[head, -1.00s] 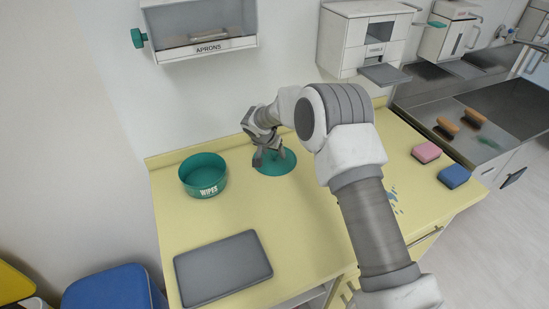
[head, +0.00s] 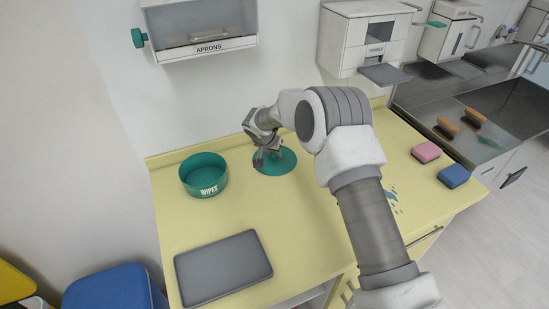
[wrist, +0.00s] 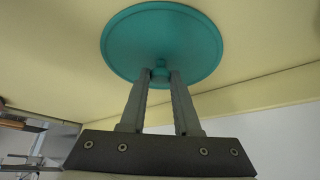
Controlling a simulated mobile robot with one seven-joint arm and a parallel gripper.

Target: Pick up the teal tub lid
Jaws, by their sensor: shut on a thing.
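The teal tub lid (head: 286,163) is a round disc lying on the yellow counter, to the right of the teal tub. In the wrist view the lid (wrist: 187,30) shows a small knob at its middle. My gripper (head: 268,160) reaches down over the lid from above. In the wrist view my gripper (wrist: 160,78) has its two fingers closed on the knob, one on each side. The open teal tub (head: 204,177), marked WIPES, stands on the counter to the left, apart from the lid.
A grey tray (head: 222,268) lies at the counter's front left. A pink sponge (head: 426,152) and a blue sponge (head: 454,175) lie at the right. The apron dispenser (head: 205,30) hangs on the wall behind. The counter between tray and lid is clear.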

